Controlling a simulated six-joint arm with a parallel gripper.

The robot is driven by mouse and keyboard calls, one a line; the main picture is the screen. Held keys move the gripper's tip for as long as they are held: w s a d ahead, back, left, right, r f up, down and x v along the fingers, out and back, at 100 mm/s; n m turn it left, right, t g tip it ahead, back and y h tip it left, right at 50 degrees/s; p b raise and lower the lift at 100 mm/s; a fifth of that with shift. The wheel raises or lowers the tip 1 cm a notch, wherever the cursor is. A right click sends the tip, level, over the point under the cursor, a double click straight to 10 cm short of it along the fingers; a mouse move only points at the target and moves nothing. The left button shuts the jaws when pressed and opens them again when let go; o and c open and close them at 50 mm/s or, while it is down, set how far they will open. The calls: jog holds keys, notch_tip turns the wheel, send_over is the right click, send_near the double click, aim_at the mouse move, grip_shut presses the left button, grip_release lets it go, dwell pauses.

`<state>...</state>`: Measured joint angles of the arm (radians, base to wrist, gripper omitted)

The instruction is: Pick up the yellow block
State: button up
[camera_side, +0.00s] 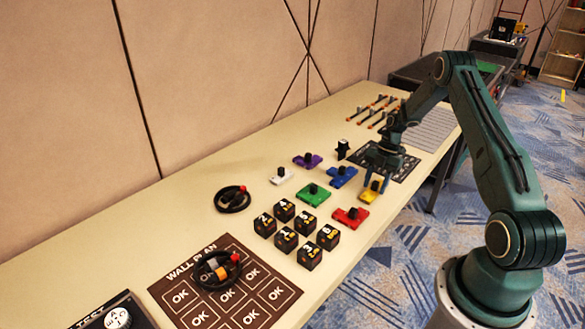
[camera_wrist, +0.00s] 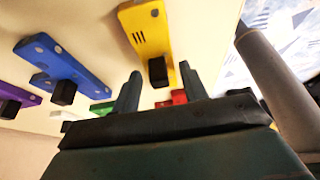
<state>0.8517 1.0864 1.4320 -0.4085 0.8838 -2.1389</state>
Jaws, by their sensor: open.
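The yellow block (camera_side: 370,196) lies on the table near its right edge, just below my gripper (camera_side: 378,172) in the side view. The gripper partly covers it there. In the wrist view the yellow block (camera_wrist: 148,28) is a flat plate with a black knob. My gripper (camera_wrist: 160,76) is open and empty. In that picture the knob shows between the two fingertips, with gaps on both sides. I cannot tell how far the fingertips are above the block.
Blue (camera_side: 342,177), red (camera_side: 350,217), green (camera_side: 313,194), purple (camera_side: 307,160) and white (camera_side: 282,176) blocks lie nearby. Several black cubes (camera_side: 286,239) stand nearer the camera, beside a wall plan board (camera_side: 272,302). A dark mat (camera_side: 402,168) lies behind the yellow block.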

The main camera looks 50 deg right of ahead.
aim_at(376, 182)
jog(key=c, duration=0.9)
jog(key=shift+r, duration=0.15)
notch_tip(376, 182, up, 20)
jog(key=shift+f, duration=0.15)
dwell(0.6)
